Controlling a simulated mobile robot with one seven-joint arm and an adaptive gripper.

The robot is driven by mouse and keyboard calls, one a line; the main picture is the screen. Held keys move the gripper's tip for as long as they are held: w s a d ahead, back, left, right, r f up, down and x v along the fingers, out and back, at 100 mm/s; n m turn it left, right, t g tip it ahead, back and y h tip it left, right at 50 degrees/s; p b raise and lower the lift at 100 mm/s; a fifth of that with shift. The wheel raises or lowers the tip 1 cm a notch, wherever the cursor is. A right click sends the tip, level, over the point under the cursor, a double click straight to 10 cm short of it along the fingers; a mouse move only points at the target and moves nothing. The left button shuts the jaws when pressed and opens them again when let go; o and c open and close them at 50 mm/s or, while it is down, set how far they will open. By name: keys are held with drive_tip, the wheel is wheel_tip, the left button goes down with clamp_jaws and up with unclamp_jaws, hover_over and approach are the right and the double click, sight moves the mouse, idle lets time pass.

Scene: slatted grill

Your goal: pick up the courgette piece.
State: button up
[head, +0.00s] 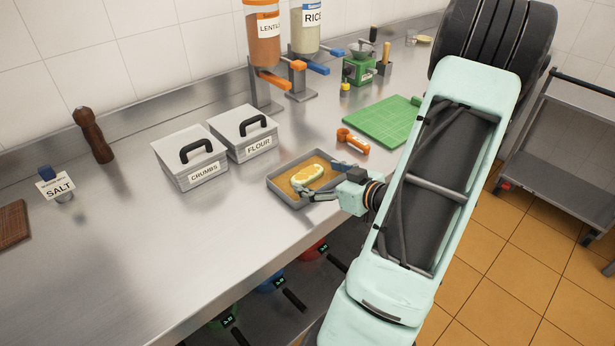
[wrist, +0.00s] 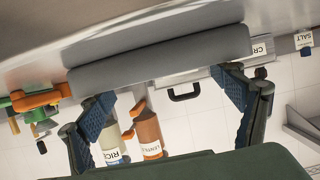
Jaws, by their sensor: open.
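The courgette piece (head: 308,173) is a pale, rounded piece with yellow-orange patches. In the head view it lies in a shallow grey tray (head: 285,198) with an orange-brown layer inside. My gripper (head: 322,180) is open at the tray's right side, its fingers spread low over the tray beside the piece. I cannot tell whether they touch it. In the wrist view the open gripper (wrist: 165,98) shows two blue-padded fingers, with a grey slab, likely the tray (wrist: 160,55), across the top between them. The piece cannot be seen there.
Lidded boxes marked crumbs (head: 188,160) and flour (head: 243,135) stand left of and behind the tray. An orange-handled tool (head: 352,140) and green board (head: 383,122) lie behind it to the right.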

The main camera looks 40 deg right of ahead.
sight(308, 173)
drive_tip(key=x, duration=0.4)
drive_tip(key=shift+w, duration=0.15)
drive_tip(key=shift+c, duration=0.6)
drive_tip(key=c, duration=1.2)
drive_tip(key=shift+o, duration=0.2)
